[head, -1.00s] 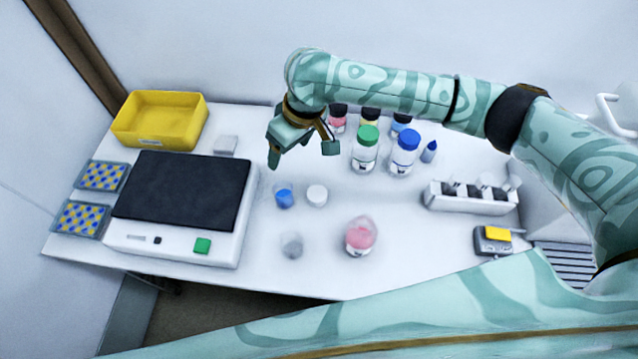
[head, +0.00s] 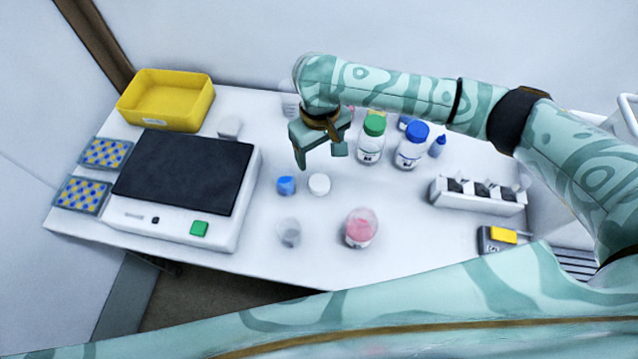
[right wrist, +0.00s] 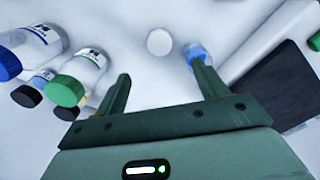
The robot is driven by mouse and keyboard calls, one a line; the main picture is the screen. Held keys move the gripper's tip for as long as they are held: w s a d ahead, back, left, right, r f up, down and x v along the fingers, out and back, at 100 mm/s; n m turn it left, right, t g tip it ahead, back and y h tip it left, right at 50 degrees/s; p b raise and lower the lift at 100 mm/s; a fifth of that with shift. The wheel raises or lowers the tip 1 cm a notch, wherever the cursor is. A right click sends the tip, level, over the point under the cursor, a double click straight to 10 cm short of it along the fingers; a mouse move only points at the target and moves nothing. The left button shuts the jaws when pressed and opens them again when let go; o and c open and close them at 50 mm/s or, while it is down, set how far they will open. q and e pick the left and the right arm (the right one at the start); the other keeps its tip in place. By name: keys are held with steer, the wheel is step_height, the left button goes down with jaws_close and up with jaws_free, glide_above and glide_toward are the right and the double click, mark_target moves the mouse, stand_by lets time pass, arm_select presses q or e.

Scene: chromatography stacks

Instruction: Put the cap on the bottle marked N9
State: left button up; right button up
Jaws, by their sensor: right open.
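A white round cap (head: 319,184) lies on the table; it also shows in the right wrist view (right wrist: 160,42). An uncapped-looking bottle with pink contents (head: 361,229) stands at the front. Bottles with a green cap (head: 370,138) and a blue cap (head: 412,146) stand behind; their marks are too small to read, so I cannot tell which is N9. My right gripper (head: 320,158) is open and empty, above the table just behind the white cap in the head view. In the wrist view the cap shows beyond and between its fingertips (right wrist: 161,76). My left gripper is out of view.
A small blue item (head: 286,186) sits left of the white cap, and a clear cup (head: 289,232) in front. A black-topped device (head: 186,172), yellow bin (head: 166,99) and blue-yellow racks stand left. A white holder (head: 478,196) stands right. The front middle is mostly clear.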

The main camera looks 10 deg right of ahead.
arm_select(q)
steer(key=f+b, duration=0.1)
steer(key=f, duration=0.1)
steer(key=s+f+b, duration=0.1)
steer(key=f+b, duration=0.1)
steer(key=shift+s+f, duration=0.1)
arm_select(e)
glide_above(319, 182)
step_height(319, 182, down, 8)
steer(key=shift+s, duration=0.15)
arm_select(q)
steer(key=shift+b, duration=0.3)
arm_select(e)
step_height(319, 182, down, 6)
steer(key=b, duration=0.4)
steer(key=shift+r, duration=0.25)
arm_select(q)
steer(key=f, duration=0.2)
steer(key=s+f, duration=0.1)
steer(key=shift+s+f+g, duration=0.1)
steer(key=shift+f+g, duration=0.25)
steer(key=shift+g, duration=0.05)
arm_select(e)
steer(key=shift+r, duration=0.15)
steer(key=c, duration=1)
